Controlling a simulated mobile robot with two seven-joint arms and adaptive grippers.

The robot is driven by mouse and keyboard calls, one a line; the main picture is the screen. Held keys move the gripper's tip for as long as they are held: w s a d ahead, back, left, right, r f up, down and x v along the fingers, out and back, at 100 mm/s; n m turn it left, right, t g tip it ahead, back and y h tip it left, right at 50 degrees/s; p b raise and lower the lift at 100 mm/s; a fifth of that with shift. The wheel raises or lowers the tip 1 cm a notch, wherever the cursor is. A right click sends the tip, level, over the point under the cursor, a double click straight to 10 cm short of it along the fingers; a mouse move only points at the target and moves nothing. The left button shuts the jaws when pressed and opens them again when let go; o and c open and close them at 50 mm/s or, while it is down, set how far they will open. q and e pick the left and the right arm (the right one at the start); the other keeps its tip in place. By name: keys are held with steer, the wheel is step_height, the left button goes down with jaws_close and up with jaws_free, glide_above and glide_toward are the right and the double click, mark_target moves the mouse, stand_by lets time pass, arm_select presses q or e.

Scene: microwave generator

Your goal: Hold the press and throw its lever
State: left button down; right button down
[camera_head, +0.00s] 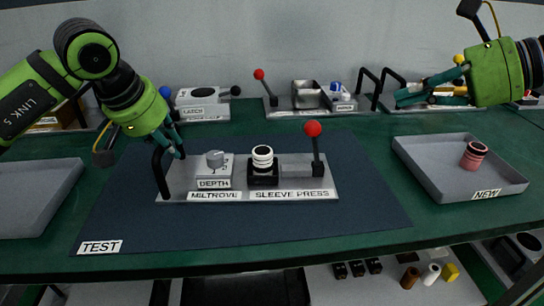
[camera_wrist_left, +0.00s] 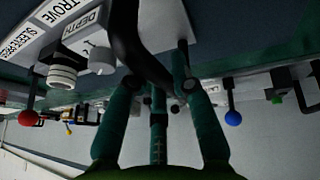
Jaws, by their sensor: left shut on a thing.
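The sleeve press is a grey plate (camera_head: 178,182) on the dark mat, labelled DEPTH, MILTROVE and SLEEVE PRESS. It carries a grey depth knob (camera_head: 215,159), a black seat with a white ribbed sleeve (camera_head: 262,157), and a lever with a red ball (camera_head: 313,129) standing upright at the right. A black handle (camera_head: 160,172) rises at its left end. My left gripper (camera_head: 174,150) is shut on this handle, which also passes between the fingers in the left wrist view (camera_wrist_left: 128,40). My right gripper (camera_head: 402,98) hangs at the back right, away from the press; its fingertip gap is unclear.
A grey tray labelled NEW (camera_head: 425,180) holds a red ribbed sleeve (camera_head: 474,154) at right. An empty grey tray (camera_head: 38,195) lies at left. Other devices line the back, including the latch unit (camera_head: 203,105) and a red-ball lever (camera_head: 265,88). The mat's front (camera_head: 260,225) is clear.

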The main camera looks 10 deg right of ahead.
arm_select(q)
steer(key=shift+a+f, duration=0.15)
steer(key=c, duration=1.2)
jaws_free()
steer(key=shift+c, duration=0.2)
steer(key=shift+o, duration=1.2)
steer(key=shift+w, duration=0.15)
